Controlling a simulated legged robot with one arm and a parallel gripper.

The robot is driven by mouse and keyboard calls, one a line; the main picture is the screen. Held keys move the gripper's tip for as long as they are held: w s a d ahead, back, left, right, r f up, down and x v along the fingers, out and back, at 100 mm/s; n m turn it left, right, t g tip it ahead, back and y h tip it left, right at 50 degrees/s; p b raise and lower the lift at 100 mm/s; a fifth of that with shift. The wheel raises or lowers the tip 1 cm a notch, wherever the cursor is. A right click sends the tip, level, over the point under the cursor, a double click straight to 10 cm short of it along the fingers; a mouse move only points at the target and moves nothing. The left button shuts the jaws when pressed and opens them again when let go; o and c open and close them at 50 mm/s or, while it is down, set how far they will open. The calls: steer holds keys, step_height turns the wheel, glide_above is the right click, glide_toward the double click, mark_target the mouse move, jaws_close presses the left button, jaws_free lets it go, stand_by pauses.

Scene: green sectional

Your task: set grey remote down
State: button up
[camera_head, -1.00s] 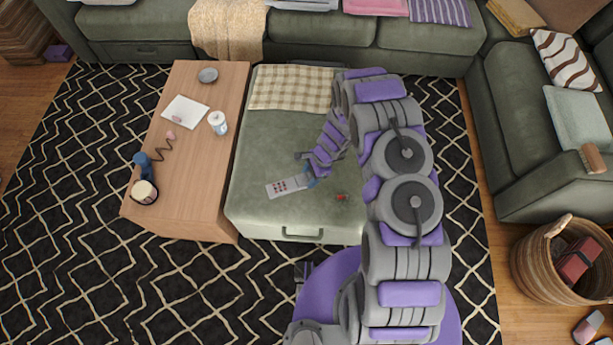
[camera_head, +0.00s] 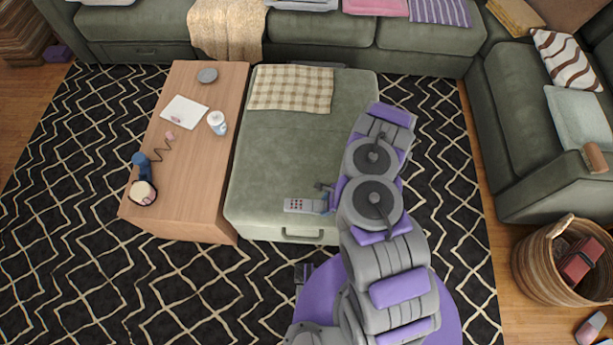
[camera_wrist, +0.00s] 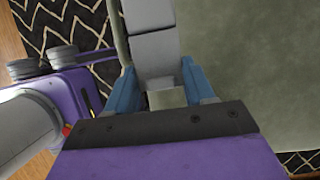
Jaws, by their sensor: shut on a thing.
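The grey remote (camera_head: 303,206) shows in the head view over the front part of the green ottoman (camera_head: 285,150), lying roughly left to right with its buttons up. My gripper (camera_head: 327,200) is at its right end. In the wrist view the blue fingers of my gripper (camera_wrist: 160,92) are on both sides of the grey remote (camera_wrist: 154,48), shut on it, and the remote reaches away toward the top. I cannot tell whether the remote touches the ottoman or is held just above it.
A checked cloth (camera_head: 290,88) lies on the ottoman's far end. A wooden table (camera_head: 190,180) stands to the left with a mug (camera_head: 217,122), paper (camera_head: 184,111) and other items. A basket (camera_head: 555,262) stands at the right. The ottoman's middle is clear.

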steer(key=shift+w+d+f, duration=0.1)
steer(key=shift+w+f, duration=0.05)
steer(key=shift+w, duration=0.05)
steer(key=shift+w+f+b, duration=0.1)
steer(key=shift+w+b, duration=0.25)
steer(key=shift+w, duration=0.5)
steer(key=b, duration=0.4)
glide_above(321, 177)
steer(key=d, duration=0.1)
steer(key=shift+d+f, duration=0.2)
steer(key=shift+f, duration=0.45)
steer(key=shift+f+b, duration=0.95)
steer(key=shift+f, duration=0.85)
steer(key=shift+r, duration=0.1)
steer(key=o, duration=1.1)
